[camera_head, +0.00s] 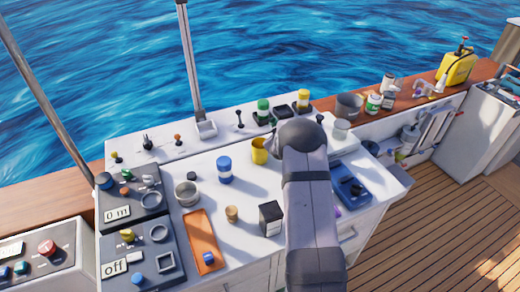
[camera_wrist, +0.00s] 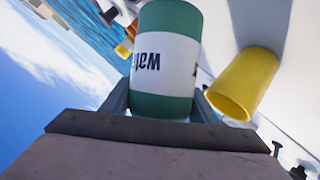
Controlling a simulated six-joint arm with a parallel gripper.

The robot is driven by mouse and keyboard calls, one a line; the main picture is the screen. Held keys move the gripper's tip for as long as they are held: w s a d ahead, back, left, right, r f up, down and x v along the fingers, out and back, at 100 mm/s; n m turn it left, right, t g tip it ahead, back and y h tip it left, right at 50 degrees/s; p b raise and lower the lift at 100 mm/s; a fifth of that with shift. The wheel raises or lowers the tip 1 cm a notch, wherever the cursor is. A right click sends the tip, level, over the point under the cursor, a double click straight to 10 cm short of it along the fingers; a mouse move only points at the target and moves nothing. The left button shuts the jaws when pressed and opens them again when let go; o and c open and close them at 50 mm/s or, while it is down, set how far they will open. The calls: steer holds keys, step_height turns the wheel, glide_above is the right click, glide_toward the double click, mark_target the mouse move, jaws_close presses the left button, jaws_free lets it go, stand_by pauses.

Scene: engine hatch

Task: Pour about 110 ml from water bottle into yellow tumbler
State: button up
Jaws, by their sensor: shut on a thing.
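The water bottle (camera_wrist: 165,55) is green with a white band whose lettering shows upside down in the wrist view. My gripper (camera_wrist: 160,104) is shut around it, one finger on each side. The yellow tumbler (camera_wrist: 245,82) is to the right of the bottle in the wrist view, with a gap in the picture between them. In the head view the tumbler (camera_head: 259,150) stands on the white counter, just left of my wrist. My arm hides the bottle and the fingers there. I cannot see the bottle's mouth, any water stream or the level in the tumbler.
On the white counter (camera_head: 205,165) are a blue-and-white can (camera_head: 224,170), a metal cup (camera_head: 186,193), a dark box (camera_head: 271,218) and an orange tray (camera_head: 201,240). Levers and jars line the back ledge. A blue device (camera_head: 350,187) sits right of my arm.

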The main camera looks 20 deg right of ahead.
steer(key=shift+s+d+m+b, duration=0.1)
steer(key=shift+d+m+b, duration=0.25)
steer(key=shift+b, duration=1.5)
steer(key=b, duration=0.2)
steer(key=shift+f+m+y+b, duration=0.25)
steer(key=shift+f+y+b, duration=0.15)
steer(key=shift+f+m+t+y, duration=0.1)
steer(key=shift+m+t+y, duration=0.3)
steer(key=shift+t, duration=0.1)
steer(key=shift+d+f+m+t+y+p, duration=0.15)
steer(key=shift+f+m+t+y+p, duration=0.2)
steer(key=shift+f+m+p, duration=0.3)
steer(key=shift+d+f+m+t+y+p, duration=0.1)
steer(key=shift+f+m+t+y+p, duration=0.25)
steer(key=shift+f+p, duration=0.4)
steer(key=shift+f, duration=0.1)
